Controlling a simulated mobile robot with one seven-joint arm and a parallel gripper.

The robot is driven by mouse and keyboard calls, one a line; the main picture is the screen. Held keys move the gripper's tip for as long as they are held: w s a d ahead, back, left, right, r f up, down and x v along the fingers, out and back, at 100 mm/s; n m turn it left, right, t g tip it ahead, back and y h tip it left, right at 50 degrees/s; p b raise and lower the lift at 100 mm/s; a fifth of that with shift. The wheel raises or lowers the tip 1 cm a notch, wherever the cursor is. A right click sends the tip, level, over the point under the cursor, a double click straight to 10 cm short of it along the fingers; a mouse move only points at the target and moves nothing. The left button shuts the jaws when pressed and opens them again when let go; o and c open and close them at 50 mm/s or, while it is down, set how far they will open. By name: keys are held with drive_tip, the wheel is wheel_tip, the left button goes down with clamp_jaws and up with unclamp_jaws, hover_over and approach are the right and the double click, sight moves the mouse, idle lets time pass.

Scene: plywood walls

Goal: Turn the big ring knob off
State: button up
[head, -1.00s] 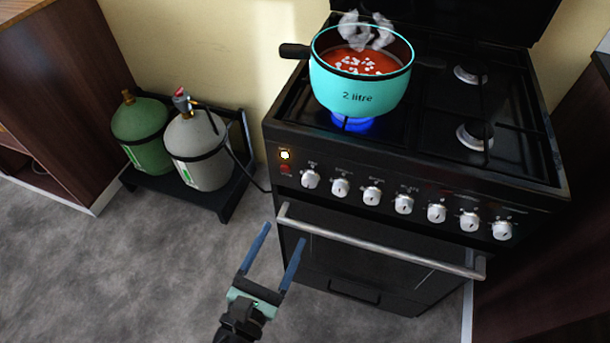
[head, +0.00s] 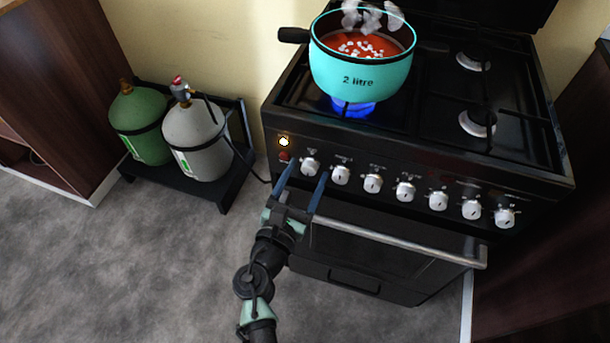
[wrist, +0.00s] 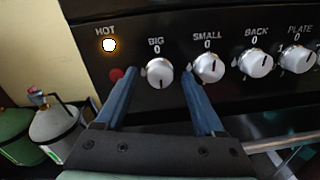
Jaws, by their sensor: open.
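The big ring knob (wrist: 159,74) is a white round knob under the label "BIG 0" in the wrist view. In the head view it is the leftmost knob (head: 310,167) on the black stove front. A dark mark shows near its lower edge, but its exact setting is hard to read. My gripper (wrist: 160,76) is open, with one blue finger on each side of this knob. The right finger lies between it and the small ring knob (wrist: 208,67). I cannot tell whether the fingers touch it. A blue flame (head: 352,106) burns under the turquoise pot (head: 361,78).
The steaming pot's handle points left. A lit "HOT" lamp (wrist: 109,45) and a red button (wrist: 116,74) are left of the knob. The oven handle bar (head: 400,243) runs below the knobs. Green (head: 137,122) and grey (head: 194,135) gas bottles stand left.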

clamp_jaws()
idle(0.3)
